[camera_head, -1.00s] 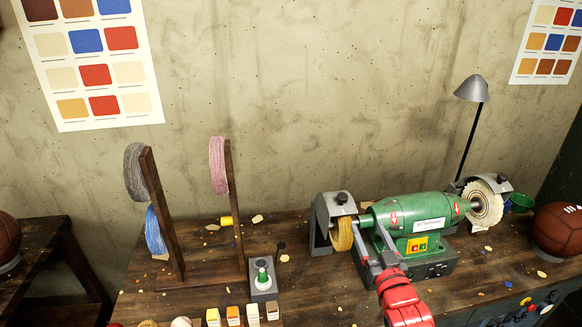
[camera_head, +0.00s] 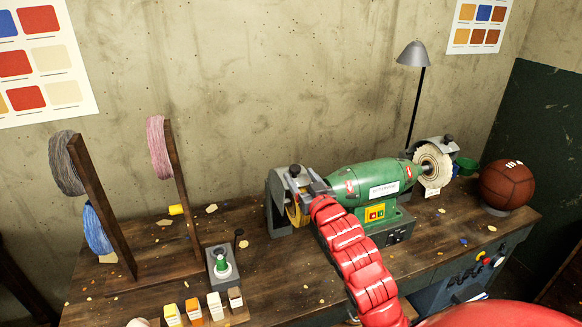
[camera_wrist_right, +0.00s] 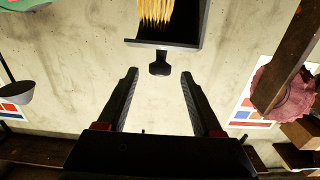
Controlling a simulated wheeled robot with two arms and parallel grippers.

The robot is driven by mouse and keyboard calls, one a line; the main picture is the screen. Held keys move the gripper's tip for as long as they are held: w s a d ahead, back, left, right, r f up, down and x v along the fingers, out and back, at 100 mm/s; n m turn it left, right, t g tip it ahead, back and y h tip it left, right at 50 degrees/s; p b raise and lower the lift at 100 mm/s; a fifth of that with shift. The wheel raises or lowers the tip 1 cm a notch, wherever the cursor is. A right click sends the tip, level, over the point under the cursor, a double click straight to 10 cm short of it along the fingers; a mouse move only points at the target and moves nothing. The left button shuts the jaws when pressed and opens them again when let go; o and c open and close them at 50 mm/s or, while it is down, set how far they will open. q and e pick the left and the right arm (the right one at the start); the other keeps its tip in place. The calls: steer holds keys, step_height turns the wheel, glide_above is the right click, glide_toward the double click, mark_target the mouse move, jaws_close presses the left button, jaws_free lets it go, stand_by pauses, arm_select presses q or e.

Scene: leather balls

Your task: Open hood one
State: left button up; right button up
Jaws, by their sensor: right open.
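A green two-wheel buffing machine (camera_head: 365,190) stands on the wooden bench. Its left grey hood (camera_head: 275,205) covers a yellow wheel, with a black knob on top. Its right grey hood (camera_head: 446,154) stands by a pale ragged wheel (camera_head: 433,166). No label shows which hood is hood one. My right gripper (camera_head: 296,180) is at the left hood's knob, its red arm reaching in from the bottom. In the wrist view, the open fingers (camera_wrist_right: 160,78) point at the black knob (camera_wrist_right: 160,67), which sits just beyond the fingertips, apart from them. My left gripper is out of view.
A thread rack (camera_head: 178,180) with coloured coils stands left. A small box with a green-topped knob (camera_head: 221,262) and several small blocks are in front. A brown ball (camera_head: 507,185) is at the right end, and a lamp (camera_head: 413,55) rises behind the machine.

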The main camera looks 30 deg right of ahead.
mark_target(293, 166)
steer(key=p+x, duration=0.1)
steer(key=x, duration=0.4)
steer(key=shift+w+r, duration=0.15)
steer(key=shift+w, duration=0.25)
steer(key=shift+p+x, duration=0.45)
steer(key=shift+x, duration=0.4)
steer(key=shift+d, duration=0.1)
jaws_close()
